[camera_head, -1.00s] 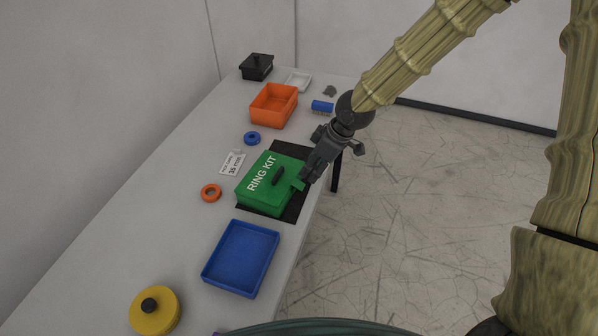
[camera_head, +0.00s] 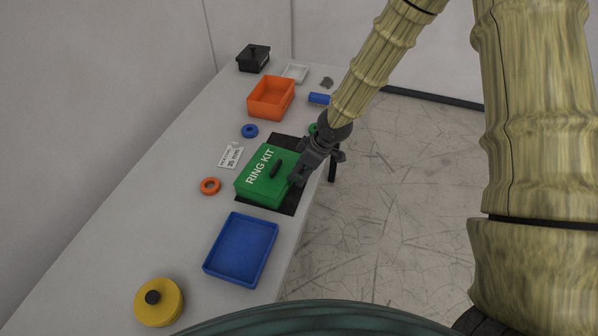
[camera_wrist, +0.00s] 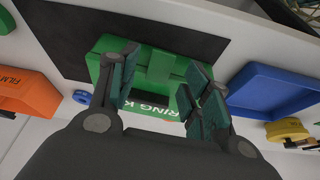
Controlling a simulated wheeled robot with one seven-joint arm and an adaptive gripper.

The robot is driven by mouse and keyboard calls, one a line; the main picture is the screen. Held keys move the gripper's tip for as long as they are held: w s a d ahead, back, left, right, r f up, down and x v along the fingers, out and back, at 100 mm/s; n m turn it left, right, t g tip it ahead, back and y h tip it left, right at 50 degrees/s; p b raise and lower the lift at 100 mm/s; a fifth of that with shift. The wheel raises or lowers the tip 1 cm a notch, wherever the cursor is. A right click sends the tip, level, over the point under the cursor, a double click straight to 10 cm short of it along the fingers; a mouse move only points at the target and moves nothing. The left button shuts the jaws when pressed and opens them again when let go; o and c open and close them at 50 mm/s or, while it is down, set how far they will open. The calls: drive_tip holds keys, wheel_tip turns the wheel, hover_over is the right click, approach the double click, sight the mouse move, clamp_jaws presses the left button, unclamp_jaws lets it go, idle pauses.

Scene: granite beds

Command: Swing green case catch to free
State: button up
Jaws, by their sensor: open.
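The green case (camera_head: 256,188), lettered RING KIT and with a black handle (camera_head: 275,168), sits shut on a black mat (camera_head: 292,205). My gripper (camera_head: 296,178) is at the case's right side, over the table edge, and hides that side in the head view. In the wrist view my gripper (camera_wrist: 160,76) is open, its fingers spread on either side of a raised green part, apparently the catch (camera_wrist: 163,68), on the case (camera_wrist: 105,48). I cannot tell whether the fingers touch it.
A blue tray (camera_head: 212,264) lies in front of the case. An orange bin (camera_head: 262,111), blue ring (camera_head: 249,131) and blue cylinder (camera_head: 319,99) are behind. An orange ring (camera_head: 210,186) and a card (camera_head: 231,158) lie left. A small green object (camera_head: 312,128) shows partly behind my gripper.

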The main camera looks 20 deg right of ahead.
drive_tip(key=shift+x, duration=1.05)
drive_tip(key=shift+c, duration=0.4)
drive_tip(key=c, duration=0.9)
